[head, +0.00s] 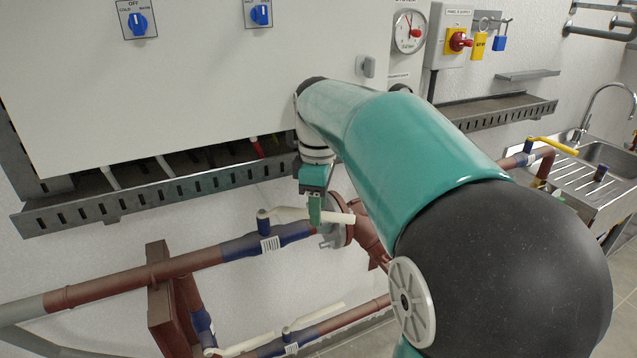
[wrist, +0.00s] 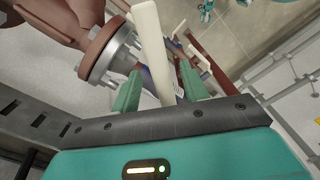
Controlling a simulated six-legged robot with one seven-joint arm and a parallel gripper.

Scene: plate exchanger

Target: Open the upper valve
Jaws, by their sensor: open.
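The upper valve has a blue body (head: 264,226) on the upper red-brown pipe. Its long cream lever handle (head: 285,213) points right, toward the flange, in the head view. My gripper (head: 315,211) is at the free-end half of this handle, pointing down. In the wrist view the cream handle (wrist: 151,45) runs between my two green fingers (wrist: 158,72), which stand open with a gap on each side. One finger covers part of the handle in the head view. Contact between fingers and handle cannot be made out.
A round flange (head: 340,222) stands close beside my gripper. Lower pipes carry more cream-handled valves (head: 312,318). A white cabinet (head: 200,80) and a slotted metal tray (head: 170,196) lie above. A sink (head: 590,160) and a yellow-handled valve (head: 555,146) are at right.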

